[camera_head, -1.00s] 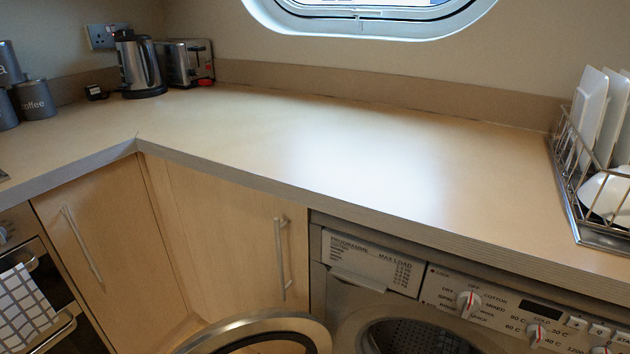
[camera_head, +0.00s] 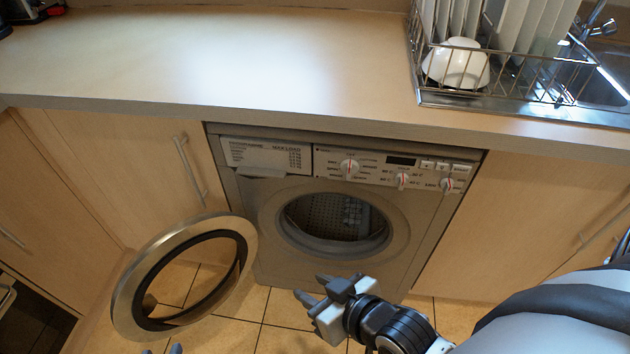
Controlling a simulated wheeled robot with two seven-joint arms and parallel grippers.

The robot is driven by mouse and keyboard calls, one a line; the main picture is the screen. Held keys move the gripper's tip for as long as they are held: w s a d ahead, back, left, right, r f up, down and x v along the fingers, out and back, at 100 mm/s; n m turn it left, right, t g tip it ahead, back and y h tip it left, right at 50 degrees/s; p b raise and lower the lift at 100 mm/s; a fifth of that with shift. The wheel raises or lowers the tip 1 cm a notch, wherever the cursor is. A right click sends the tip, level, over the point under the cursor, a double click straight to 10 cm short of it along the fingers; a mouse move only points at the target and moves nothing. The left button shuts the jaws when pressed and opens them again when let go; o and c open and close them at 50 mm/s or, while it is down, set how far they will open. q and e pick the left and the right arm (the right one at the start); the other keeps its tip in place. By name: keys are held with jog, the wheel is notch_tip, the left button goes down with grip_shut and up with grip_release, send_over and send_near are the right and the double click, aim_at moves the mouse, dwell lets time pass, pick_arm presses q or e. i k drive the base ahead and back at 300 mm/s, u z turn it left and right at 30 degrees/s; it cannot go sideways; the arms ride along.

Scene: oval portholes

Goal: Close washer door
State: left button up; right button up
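The washer (camera_head: 408,228) stands under the counter, with its round drum opening (camera_head: 335,220) uncovered. Its door (camera_head: 130,290), a silver ring with a dark inner rim, is swung wide open to the left, and floor tiles show through it. My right gripper (camera_head: 312,288) is in front of the washer's lower front, empty, its fingers apart and pointing left; it is apart from the door. Only the fingertips of my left gripper (camera_head: 162,350) show at the bottom edge, spaced apart, below the door. The rest of that gripper is out of frame.
The counter (camera_head: 230,60) runs above the washer. A dish rack (camera_head: 480,100) with a white bowl (camera_head: 455,65) and plates stands on it at the right, by a sink. Cupboards flank the washer. Tiled floor (camera_head: 245,330) is clear below.

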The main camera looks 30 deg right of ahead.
aim_at(131, 308)
jog(key=u, duration=0.05)
jog(key=k, duration=1.05)
jog(key=z, duration=0.8)
jog(key=i, duration=0.3)
jog(key=u, duration=0.05)
